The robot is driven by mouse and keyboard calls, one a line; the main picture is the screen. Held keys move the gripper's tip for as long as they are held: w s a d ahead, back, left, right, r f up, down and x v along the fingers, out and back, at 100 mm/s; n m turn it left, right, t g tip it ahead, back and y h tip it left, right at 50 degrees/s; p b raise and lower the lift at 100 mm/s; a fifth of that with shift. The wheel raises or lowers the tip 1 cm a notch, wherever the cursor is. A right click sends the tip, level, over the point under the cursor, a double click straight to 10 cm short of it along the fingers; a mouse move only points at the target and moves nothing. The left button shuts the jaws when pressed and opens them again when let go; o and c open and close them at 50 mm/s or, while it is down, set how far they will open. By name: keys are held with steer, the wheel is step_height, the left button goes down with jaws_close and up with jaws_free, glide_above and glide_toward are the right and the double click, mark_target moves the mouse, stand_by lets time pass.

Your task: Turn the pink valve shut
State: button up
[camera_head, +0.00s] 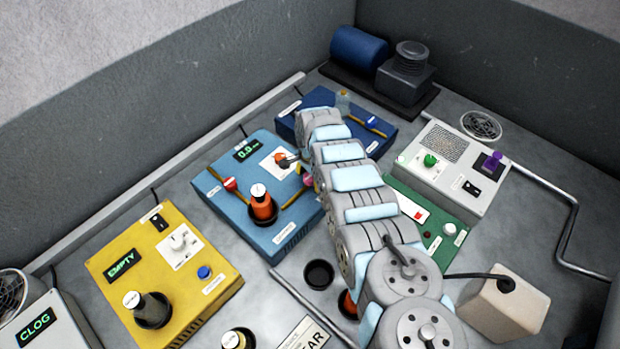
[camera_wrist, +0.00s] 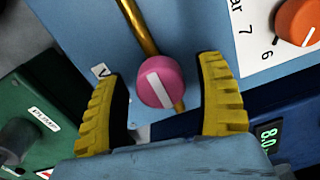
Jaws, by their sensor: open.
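The pink valve (camera_wrist: 160,82) is a round knob with a white bar on its face, set on a brass pipe (camera_wrist: 138,22) on the light blue unit. My gripper (camera_wrist: 163,100) is open in the wrist view, with one yellow finger on each side of the valve and a gap on both sides. The white bar runs close to the line of the pipe, slightly tilted. In the head view the pink valve (camera_head: 308,180) shows at the right side of the light blue unit (camera_head: 285,233), partly hidden by my arm.
An orange dial (camera_wrist: 298,20) is near the valve at upper right in the wrist view. A green unit (camera_wrist: 30,125) lies at left. A red valve (camera_head: 229,184) and an orange bottle (camera_head: 262,205) stand on the light blue unit. A dark blue unit (camera_head: 375,148) is behind.

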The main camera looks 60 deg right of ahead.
steer(key=c, duration=1.2)
